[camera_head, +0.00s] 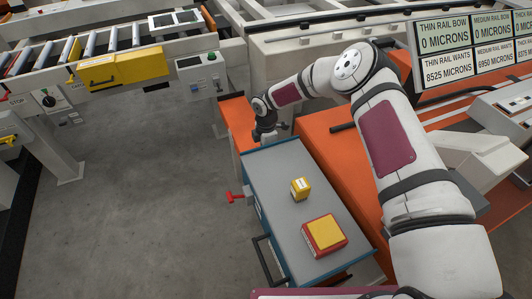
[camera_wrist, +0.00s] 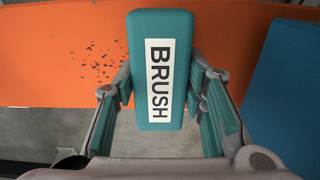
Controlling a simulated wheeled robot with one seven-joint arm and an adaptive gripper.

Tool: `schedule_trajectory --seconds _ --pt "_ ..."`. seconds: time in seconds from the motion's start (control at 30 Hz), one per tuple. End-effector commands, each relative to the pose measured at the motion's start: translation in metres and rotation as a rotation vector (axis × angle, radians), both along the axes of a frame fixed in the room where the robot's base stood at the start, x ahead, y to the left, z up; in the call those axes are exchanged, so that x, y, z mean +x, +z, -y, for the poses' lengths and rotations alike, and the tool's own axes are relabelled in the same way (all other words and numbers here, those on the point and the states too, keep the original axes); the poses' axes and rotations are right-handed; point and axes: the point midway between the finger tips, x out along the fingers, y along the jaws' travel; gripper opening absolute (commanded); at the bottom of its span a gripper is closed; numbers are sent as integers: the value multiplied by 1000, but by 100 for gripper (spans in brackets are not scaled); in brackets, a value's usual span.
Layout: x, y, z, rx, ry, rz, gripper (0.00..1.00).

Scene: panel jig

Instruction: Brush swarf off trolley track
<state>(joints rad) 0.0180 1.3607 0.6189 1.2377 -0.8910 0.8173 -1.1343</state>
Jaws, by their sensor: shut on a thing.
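My gripper (camera_wrist: 160,88) is shut on the brush (camera_wrist: 158,70), a teal block with a white label reading BRUSH, seen from its back in the wrist view. Its bristles are hidden. Dark swarf specks (camera_wrist: 100,62) lie scattered on the orange surface (camera_wrist: 50,60), left of the brush. In the head view my gripper (camera_head: 265,132) is low over the orange surface (camera_head: 234,118), beyond the far end of the grey-topped cabinet. The brush and swarf cannot be made out there. Whether the bristles touch the surface cannot be told.
The blue-sided cabinet (camera_head: 268,185) carries a small yellow box (camera_head: 301,189) and a red-and-yellow box (camera_head: 324,235). A red handle (camera_head: 236,197) sticks out on its left. A roller conveyor (camera_head: 110,45) stands at far left. The grey floor (camera_head: 140,190) between is clear.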

Motion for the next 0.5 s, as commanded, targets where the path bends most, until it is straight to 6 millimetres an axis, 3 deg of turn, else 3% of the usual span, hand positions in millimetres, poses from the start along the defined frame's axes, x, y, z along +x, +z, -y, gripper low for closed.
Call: schedule_trajectory --seconds 0.5 --pt "0 -8 0 -1 0 0 16"
